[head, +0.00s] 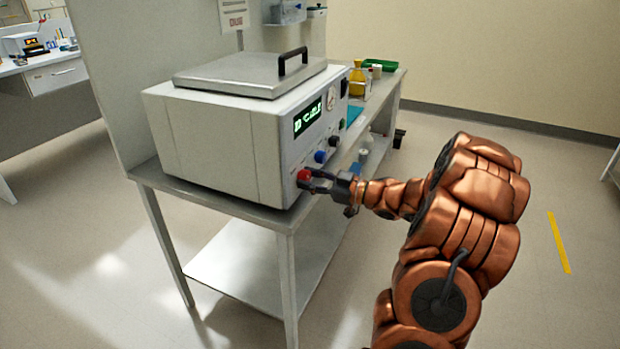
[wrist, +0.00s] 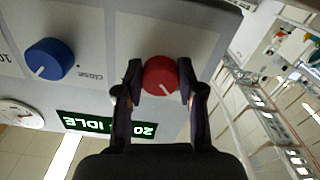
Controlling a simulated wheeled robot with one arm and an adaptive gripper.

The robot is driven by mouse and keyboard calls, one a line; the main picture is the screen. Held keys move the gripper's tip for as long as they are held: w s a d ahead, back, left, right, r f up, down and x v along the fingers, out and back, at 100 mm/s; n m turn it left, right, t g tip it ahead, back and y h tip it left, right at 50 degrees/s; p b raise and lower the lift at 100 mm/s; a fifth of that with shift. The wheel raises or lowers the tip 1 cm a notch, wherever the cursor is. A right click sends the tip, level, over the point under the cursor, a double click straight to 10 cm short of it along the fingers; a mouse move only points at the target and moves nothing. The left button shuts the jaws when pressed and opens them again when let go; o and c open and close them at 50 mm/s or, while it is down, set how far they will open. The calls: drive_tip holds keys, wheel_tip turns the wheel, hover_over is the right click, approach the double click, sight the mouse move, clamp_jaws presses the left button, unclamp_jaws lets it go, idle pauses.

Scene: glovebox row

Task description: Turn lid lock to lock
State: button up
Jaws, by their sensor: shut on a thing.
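The grey boxy machine (head: 210,145) stands on a bench, its flat lid (head: 250,74) down and a black handle on top. A red knob (head: 304,174) sits at the lower near end of its front panel. In the wrist view the red knob (wrist: 160,75) shows a white pointer line, toward the lower right there. My gripper (head: 312,180) is shut on the red knob, with one finger on each side of it in the wrist view (wrist: 162,92). The knob's markings are hidden or unreadable.
A blue knob (wrist: 50,59) with "close" printed by it, a lit display (wrist: 108,125) reading "IDLE" and a round gauge (wrist: 20,114) share the panel. Beyond the machine, a yellow bottle (head: 357,78) and a green tray (head: 380,65) stand on the bench (head: 170,178).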

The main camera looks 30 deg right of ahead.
drive_tip(key=shift+r+p, duration=0.15)
drive_tip(key=shift+p, duration=0.2)
drive_tip(key=shift+r+m+p, duration=0.2)
drive_tip(key=shift+m+p, duration=0.5)
drive_tip(key=shift+p, duration=0.45)
drive_tip(key=m+p, duration=0.3)
drive_tip(key=p, duration=0.2)
drive_tip(key=shift+r+p, duration=0.1)
drive_tip(key=shift+p, duration=0.3)
drive_tip(key=m+p, duration=0.5)
drive_tip(key=p, duration=0.2)
drive_tip(key=shift+s+a+p, duration=0.1)
drive_tip(key=shift+p, duration=0.3)
drive_tip(key=m+p, duration=0.4)
drive_tip(key=shift+m, duration=0.3)
drive_tip(key=shift+f+m+p, duration=0.2)
drive_tip(key=shift+m+p, duration=0.95)
drive_tip(key=shift+m, duration=0.65)
drive_tip(key=o, duration=1.1)
drive_tip(key=shift+f, duration=0.1)
